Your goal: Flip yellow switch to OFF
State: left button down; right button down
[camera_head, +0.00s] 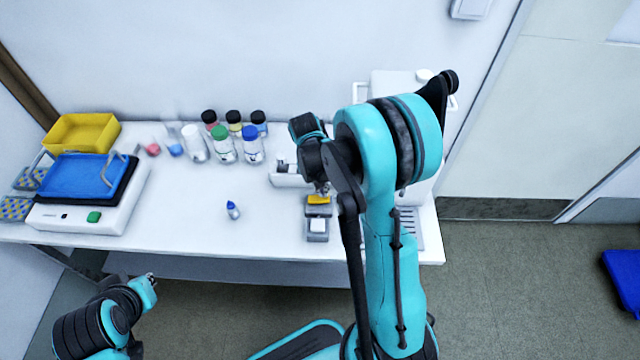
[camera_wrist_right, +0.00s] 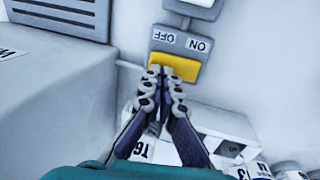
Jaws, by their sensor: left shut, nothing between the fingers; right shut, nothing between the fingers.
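The yellow switch (camera_head: 319,199) is on a small grey box on the white bench, just below my right gripper (camera_head: 323,187). In the right wrist view the yellow switch (camera_wrist_right: 186,68) lies under a grey label strip, which reads OFF on the left and ON on the right, upside down. My left gripper (camera_head: 151,278) is shut and empty, low at the left, below the bench edge.
A similar grey switch box (camera_head: 317,235) with a white rocker stands just in front. A small blue-capped vial (camera_head: 233,210) stands alone on the bench. Several capped bottles (camera_head: 222,145) line the back. A blue-topped device (camera_head: 80,180) is at left. A grey-white machine (camera_wrist_right: 60,75) flanks the right gripper.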

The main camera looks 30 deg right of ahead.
jog(key=shift+f, duration=0.25)
jog(key=shift+s+d+f+y+b, duration=0.2)
jog(key=shift+d+f+y+b, duration=0.1)
jog(key=shift+f+y, duration=0.1)
jog(key=shift+t, duration=0.3)
jog(key=shift+w+a, duration=0.15)
jog(key=shift+a, duration=0.05)
jog(key=shift+w+a+r, duration=0.2)
jog(key=shift+w+a, duration=0.1)
jog(key=shift+a, duration=0.2)
